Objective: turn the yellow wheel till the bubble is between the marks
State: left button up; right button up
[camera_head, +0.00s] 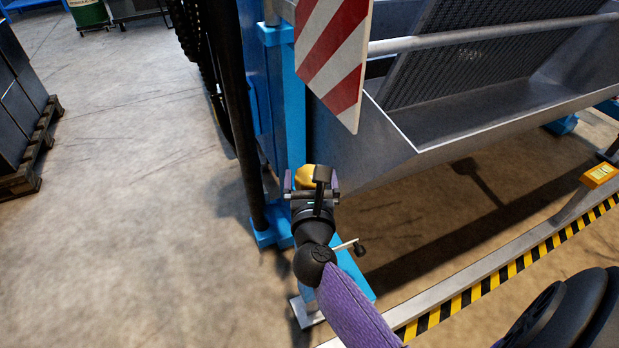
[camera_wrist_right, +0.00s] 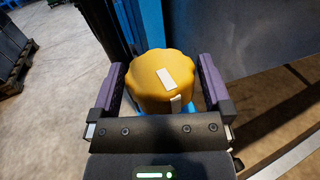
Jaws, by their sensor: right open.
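The yellow wheel (camera_wrist_right: 165,82) is a scalloped knob with a white mark on its top and another on its side. In the head view the wheel (camera_head: 305,176) shows partly behind my right gripper, low on the blue post. My right gripper (camera_head: 311,182) is open, with its two purple fingers on either side of the wheel; the gripper in the wrist view (camera_wrist_right: 158,90) shows a gap at the left finger, and I cannot tell whether the right finger touches. A yellow box with a small greenish window (camera_head: 600,174), likely the level, sits at the right; its bubble and marks are too small to read. My left gripper is out of view.
A blue post (camera_head: 285,100) and a red-and-white striped plate (camera_head: 331,55) stand above the wheel. A grey metal trough (camera_head: 470,130) lies to the right. A rail with yellow-black tape (camera_head: 490,283) runs along the lower right. The floor at left is clear up to a pallet (camera_head: 30,160).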

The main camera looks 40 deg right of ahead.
jog(key=shift+w+d, duration=0.2)
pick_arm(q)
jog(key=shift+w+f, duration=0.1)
pick_arm(e)
jog(key=c, duration=1)
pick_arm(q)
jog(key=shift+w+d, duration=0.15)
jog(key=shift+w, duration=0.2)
pick_arm(e)
jog(key=shift+r, duration=0.1)
